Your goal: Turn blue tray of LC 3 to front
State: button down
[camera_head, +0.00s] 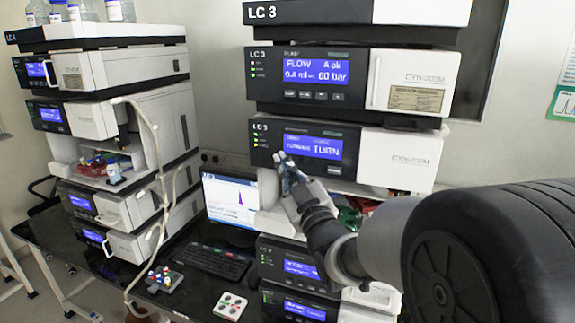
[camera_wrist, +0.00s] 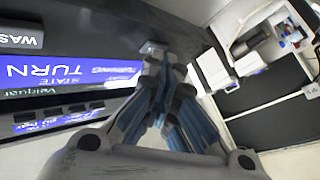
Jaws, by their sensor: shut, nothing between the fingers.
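The LC 3 stack stands right of centre in the head view. Its sampler panel (camera_head: 262,146) has a blue screen (camera_head: 313,147) with large text reading TURN and smaller text like TURNING. My gripper (camera_head: 281,158) is shut and empty, with its tips at the panel just below the screen's left end. In the wrist view the shut fingers (camera_wrist: 156,55) reach a small grey button (camera_wrist: 152,46); I cannot tell whether they touch it. The TURN screen (camera_wrist: 70,74) appears upside down there. The blue tray cannot be made out; my arm covers much of the open bay below the panel.
A green and a red item (camera_head: 350,217) show partly behind my arm in the bay. A second stack (camera_head: 95,110) stands at left, with a hanging tube.

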jog(key=shift+s, duration=0.1)
jog(key=shift+s+a+b, duration=0.25)
jog(key=shift+s+b, duration=0.4)
jog(key=shift+s, duration=0.1)
jog(key=s+b, duration=0.1)
jog(key=s+a, duration=0.1)
jog(key=s, duration=0.1)
jog(key=s+b, duration=0.1)
jog(key=shift+s+a+b, duration=0.3)
jog(key=shift+a, duration=0.05)
